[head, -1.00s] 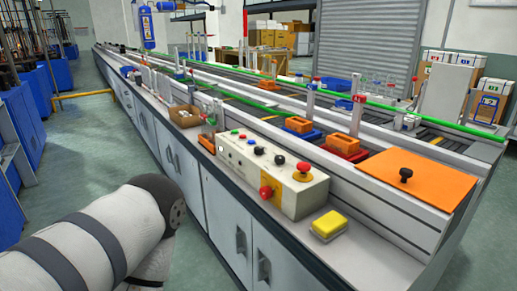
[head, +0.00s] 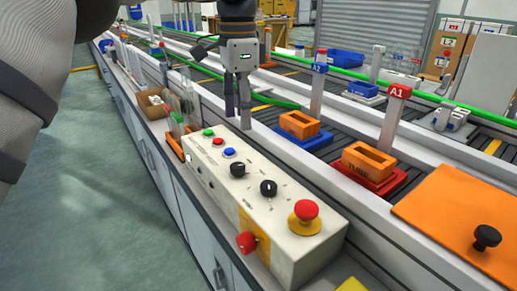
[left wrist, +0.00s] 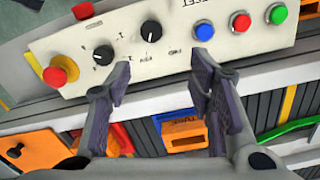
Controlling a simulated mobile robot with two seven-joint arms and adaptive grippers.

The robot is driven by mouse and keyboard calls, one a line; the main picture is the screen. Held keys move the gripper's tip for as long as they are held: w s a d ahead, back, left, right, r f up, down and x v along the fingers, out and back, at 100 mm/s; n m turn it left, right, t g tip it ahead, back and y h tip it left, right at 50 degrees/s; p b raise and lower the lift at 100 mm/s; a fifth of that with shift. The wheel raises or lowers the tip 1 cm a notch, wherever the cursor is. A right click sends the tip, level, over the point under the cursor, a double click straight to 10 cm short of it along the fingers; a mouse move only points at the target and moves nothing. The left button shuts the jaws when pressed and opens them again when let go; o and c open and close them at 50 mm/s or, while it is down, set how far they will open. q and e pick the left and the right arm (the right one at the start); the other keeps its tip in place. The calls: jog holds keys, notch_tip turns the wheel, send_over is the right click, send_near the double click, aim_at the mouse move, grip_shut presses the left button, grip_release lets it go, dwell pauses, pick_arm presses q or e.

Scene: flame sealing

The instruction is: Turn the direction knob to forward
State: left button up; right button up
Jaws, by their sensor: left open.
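The cream control box (head: 255,205) stands on the bench ledge with two black knobs on its top. One knob (head: 238,169) is next to the blue button; the other knob (head: 268,188) is nearer the red mushroom button (head: 306,211). Both also show in the left wrist view, the first knob (left wrist: 151,30) and the second knob (left wrist: 103,55). The lettering is too small to tell which is the direction knob. My left gripper (head: 238,118) is open and empty, pointing down beyond the box's far edge. Its spread fingers (left wrist: 162,72) are apart from both knobs. My right gripper is out of view.
Green, red and blue buttons (head: 229,152) line the box's far end. A red knob (head: 246,243) sticks out of its front side. Orange blocks (head: 368,162) sit on the conveyor behind it. An orange plate with a black handle (head: 487,237) lies at right.

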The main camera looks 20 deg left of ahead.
aim_at(237, 165)
pick_arm(q)
jog(key=s+f, duration=0.3)
jog(key=shift+a+f, duration=0.1)
jog(key=shift+a, duration=0.05)
jog(key=f, duration=0.7)
jog(key=shift+w+f+p, duration=0.3)
jog(key=shift+w, duration=0.05)
grip_shut()
